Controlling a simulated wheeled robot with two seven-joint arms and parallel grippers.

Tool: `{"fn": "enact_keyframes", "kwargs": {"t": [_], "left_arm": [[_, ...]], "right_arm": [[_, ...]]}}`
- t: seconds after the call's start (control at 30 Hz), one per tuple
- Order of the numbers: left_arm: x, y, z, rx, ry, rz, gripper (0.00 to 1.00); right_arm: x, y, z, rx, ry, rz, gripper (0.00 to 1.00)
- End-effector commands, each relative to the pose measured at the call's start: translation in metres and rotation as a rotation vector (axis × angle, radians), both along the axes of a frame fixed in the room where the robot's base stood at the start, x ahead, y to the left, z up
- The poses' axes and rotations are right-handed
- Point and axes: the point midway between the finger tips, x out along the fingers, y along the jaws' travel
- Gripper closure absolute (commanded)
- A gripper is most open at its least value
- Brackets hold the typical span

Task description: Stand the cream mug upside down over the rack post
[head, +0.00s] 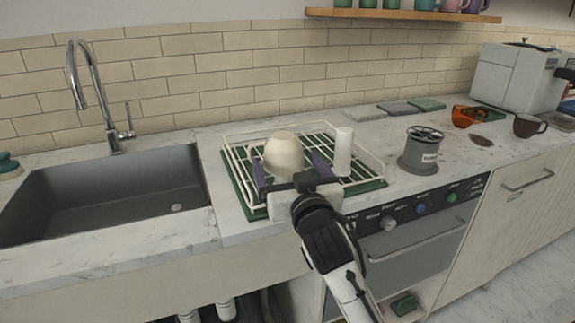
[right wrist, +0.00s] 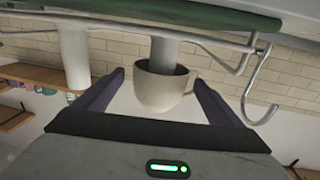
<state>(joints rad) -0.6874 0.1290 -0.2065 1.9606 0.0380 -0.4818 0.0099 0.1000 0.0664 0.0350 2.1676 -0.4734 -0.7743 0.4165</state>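The cream mug (head: 284,152) is upside down at the dish rack, its rounded base upward. In the right wrist view, which is inverted, the mug (right wrist: 160,92) has its rim toward the rack and its handle at right. A pale rack post (right wrist: 164,52) runs into the mug's mouth; how far in is hidden. My right gripper (head: 290,174) is open, its dark purple fingers (right wrist: 158,92) on either side of the mug with gaps showing. My left gripper is not in view.
The white wire rack (head: 372,160) stands on a green mat (head: 246,203). A second pale post (head: 343,150) stands at right. A sink (head: 110,195) lies left. A shelf (head: 400,14) hangs above.

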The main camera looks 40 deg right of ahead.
Motion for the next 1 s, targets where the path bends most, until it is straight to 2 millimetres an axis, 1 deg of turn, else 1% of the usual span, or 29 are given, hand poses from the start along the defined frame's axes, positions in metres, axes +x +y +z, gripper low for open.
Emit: {"fn": "enact_keyframes", "kwargs": {"t": [0.27,0.37,0.6,0.7,0.83,1.0], "left_arm": [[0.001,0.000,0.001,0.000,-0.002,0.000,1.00],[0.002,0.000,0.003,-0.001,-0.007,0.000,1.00],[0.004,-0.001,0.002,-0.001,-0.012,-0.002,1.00],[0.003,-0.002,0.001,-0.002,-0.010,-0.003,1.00],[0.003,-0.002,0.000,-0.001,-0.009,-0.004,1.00],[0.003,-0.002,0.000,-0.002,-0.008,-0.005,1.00]], "right_arm": [[-0.001,0.001,-0.003,0.002,0.006,0.000,0.11],[-0.011,0.005,-0.004,0.003,0.006,0.001,0.11],[-0.050,0.019,-0.003,0.004,0.004,0.000,0.11],[-0.061,0.024,-0.002,0.003,0.003,0.001,0.11],[-0.069,0.026,-0.001,0.002,0.002,-0.001,0.11],[-0.070,0.027,-0.001,0.000,0.001,0.000,0.11]]}}
